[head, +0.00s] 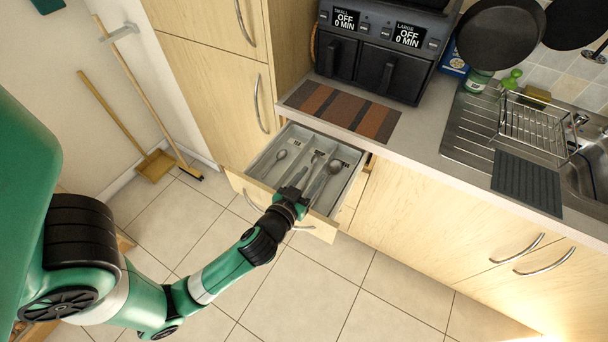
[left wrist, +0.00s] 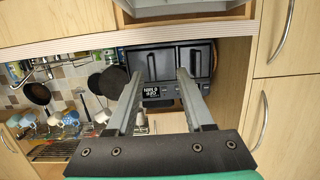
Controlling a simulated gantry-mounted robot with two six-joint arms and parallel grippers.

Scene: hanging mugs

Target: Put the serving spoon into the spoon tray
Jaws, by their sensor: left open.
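The drawer (head: 236,181) is open and holds a grey tray (head: 262,160) with long compartments. A large spoon (head: 333,167), which looks like the serving spoon, lies on the right side of the tray, its handle toward the drawer front. A smaller spoon (head: 281,155) lies in the left compartment. Other cutlery in the middle is partly hidden. My left gripper (head: 303,184) is over the drawer's front part, close to the large spoon's handle. In the left wrist view its fingers (left wrist: 155,75) are apart with nothing between them. My right gripper is not in view.
A striped mat (head: 340,110) and a dark double-drawer appliance (head: 372,65) are on the counter above the drawer. A dish rack (head: 535,125) and sink stand at the right. A tall cabinet (head: 215,90) borders the drawer's left.

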